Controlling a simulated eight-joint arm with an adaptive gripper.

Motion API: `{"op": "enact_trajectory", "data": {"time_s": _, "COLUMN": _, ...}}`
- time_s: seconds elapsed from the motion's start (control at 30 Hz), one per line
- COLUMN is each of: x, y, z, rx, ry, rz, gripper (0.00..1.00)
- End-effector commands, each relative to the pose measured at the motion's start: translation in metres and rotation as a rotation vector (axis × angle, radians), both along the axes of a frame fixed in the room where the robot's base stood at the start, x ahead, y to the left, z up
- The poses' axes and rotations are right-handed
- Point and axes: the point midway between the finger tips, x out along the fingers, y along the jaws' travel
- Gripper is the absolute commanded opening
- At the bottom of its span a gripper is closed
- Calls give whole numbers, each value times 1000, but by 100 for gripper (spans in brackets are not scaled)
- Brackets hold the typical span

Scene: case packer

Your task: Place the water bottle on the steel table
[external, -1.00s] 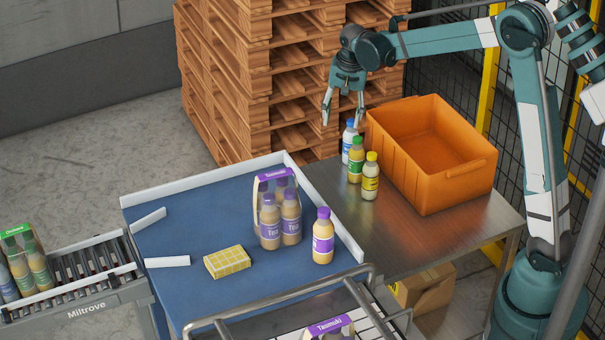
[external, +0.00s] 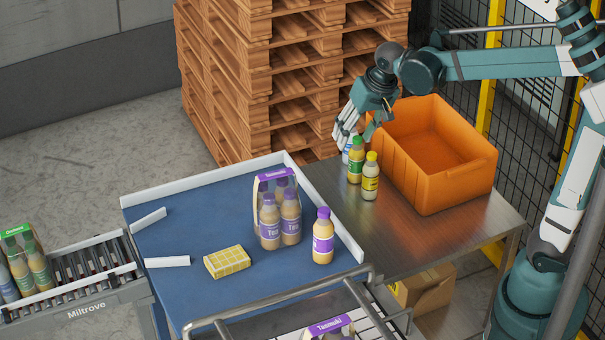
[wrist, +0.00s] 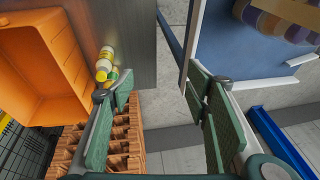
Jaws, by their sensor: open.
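The water bottle (external: 346,156), white with a blue cap in the earlier picture, stands at the back left edge of the steel table (external: 410,245), behind a green-capped bottle (external: 356,160). My gripper's fingers now hide most of it in the external view. My gripper (external: 354,132) is tilted, open and empty, with its fingertips at about the height of the bottle tops. In the wrist view the two fingers of my gripper (wrist: 160,92) are wide apart with nothing between them. I cannot make out the water bottle there.
A yellow-capped bottle (external: 370,176) stands beside the green-capped one. An orange crate (external: 440,190) stands right of the bottles. Pallets (external: 290,80) rise behind.

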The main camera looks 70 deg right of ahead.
Motion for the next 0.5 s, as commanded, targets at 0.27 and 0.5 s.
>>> {"op": "enact_trajectory", "data": {"time_s": 0.27, "x": -41, "y": 51, "z": 8, "rx": -51, "ry": -46, "rz": 159, "gripper": 48}}
{"op": "enact_trajectory", "data": {"time_s": 0.5, "x": -78, "y": 88, "z": 9, "rx": -99, "ry": -87, "rz": 295, "gripper": 48}}
